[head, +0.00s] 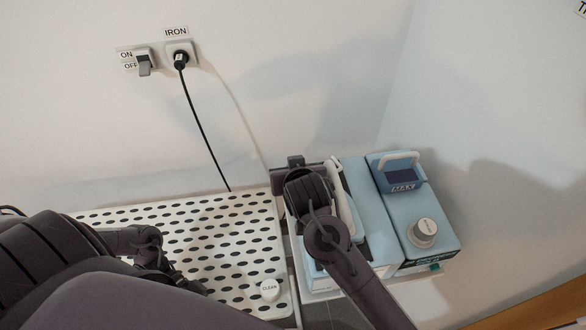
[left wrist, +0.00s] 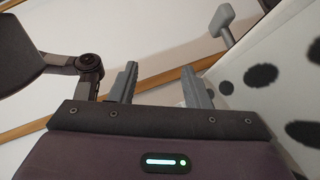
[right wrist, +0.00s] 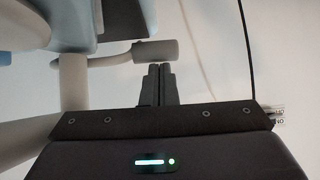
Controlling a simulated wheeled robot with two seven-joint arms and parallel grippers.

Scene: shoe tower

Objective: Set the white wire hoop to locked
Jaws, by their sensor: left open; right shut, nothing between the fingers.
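The white wire hoop (head: 347,207) shows in the head view as a pale curved bar along the left side of the blue and white iron station, partly behind my right arm. In the right wrist view a pale bent bar (right wrist: 75,80) with a thicker grey grip (right wrist: 156,50) is probably part of it. My right gripper (right wrist: 158,72) is shut and empty, its tips just below that grip; contact cannot be told. Its fingers are hidden in the head view. My left gripper (left wrist: 160,82) is open and empty, away from the hoop. The hoop's lock marking is not visible.
The blue station has a grey knob (head: 423,231) and a MAX panel (head: 403,187) under a white loop handle (head: 397,160). A perforated white board (head: 215,235) with a CLEAN button (head: 269,289) lies left. A black cord (head: 205,140) hangs from the IRON plug near a wall switch (head: 144,62).

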